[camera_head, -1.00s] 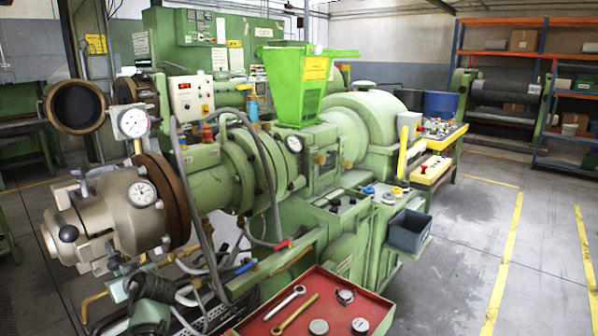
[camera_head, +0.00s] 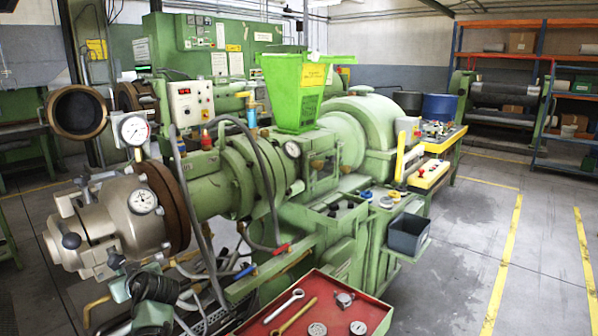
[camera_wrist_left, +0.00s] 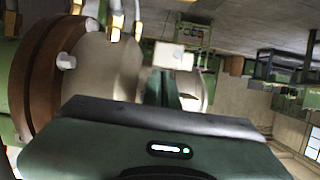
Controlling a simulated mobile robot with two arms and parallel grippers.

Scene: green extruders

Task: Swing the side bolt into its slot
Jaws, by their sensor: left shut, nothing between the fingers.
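The beige extruder head (camera_head: 105,222) is at the left in the head view, in front of a brown flange (camera_head: 172,205). In the left wrist view, the head's beige body and brown flange (camera_wrist_left: 42,75) fill the left. My right gripper is not in view.
A red tray (camera_head: 372,310) with wrenches and round gauges is at the bottom centre. Hoses (camera_head: 208,240) hang close beside the flange. A round open ring (camera_head: 77,112) stands behind the head. The floor at the right (camera_head: 460,240) is clear.

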